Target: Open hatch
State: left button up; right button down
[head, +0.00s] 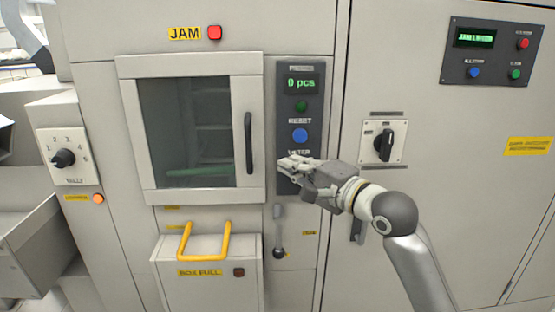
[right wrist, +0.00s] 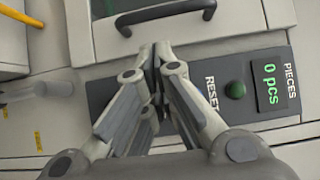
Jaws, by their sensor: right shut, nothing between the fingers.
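The hatch (head: 258,120) is a framed window door on the machine front, with dark glass (head: 180,130) and a black vertical handle (head: 248,143) on its right side. It looks closed. The handle also shows at the top of the right wrist view (right wrist: 165,14). My right gripper (head: 284,166) is shut and empty, in front of the counter panel just right of the hatch handle and slightly below its middle. In the right wrist view its fingertips (right wrist: 155,48) meet just below the handle, apart from it as far as I can tell. My left gripper is not in view.
The counter panel (head: 313,75) shows "0 pcs" and a blue button (head: 300,135). Below the hatch a box (head: 208,290) has a yellow handle (head: 204,238). A small lever (head: 278,230) hangs beside it. A rotary switch (head: 385,143) is to the right of my gripper.

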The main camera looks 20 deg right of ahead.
jog(key=p, duration=0.2)
send_near(256, 147)
jog(key=x, duration=0.4)
jog(key=shift+r, duration=0.1)
jog(key=shift+x, duration=0.95)
